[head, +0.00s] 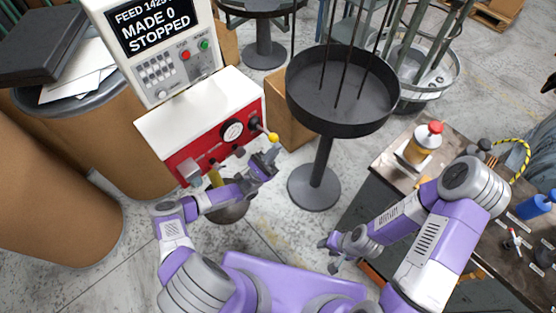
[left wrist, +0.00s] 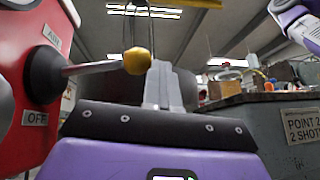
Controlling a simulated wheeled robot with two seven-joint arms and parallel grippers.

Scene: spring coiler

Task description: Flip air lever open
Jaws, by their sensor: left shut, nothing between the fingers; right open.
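The air lever is a grey rod with a yellow ball knob (head: 273,137) on the red front of the coiler (head: 190,135). In the left wrist view the rod comes out of a black round boss (left wrist: 43,75), sticks out nearly level and ends in the yellow knob (left wrist: 137,61). An "AIR" label is above the boss and an "OFF" label (left wrist: 35,118) below it. My left gripper (head: 268,160) is shut and empty, just below the knob; its fingertips (left wrist: 163,75) appear right beside the knob, contact unclear. My right gripper (head: 332,255) is open and empty, low near the bench.
The coiler's control panel (head: 165,70) reads "MADE 0 STOPPED". A dark round pan on a stand (head: 340,115) is right of the lever. A workbench (head: 385,165) with a red-capped jar (head: 423,145) stands at right. Brown drums (head: 50,190) fill the left.

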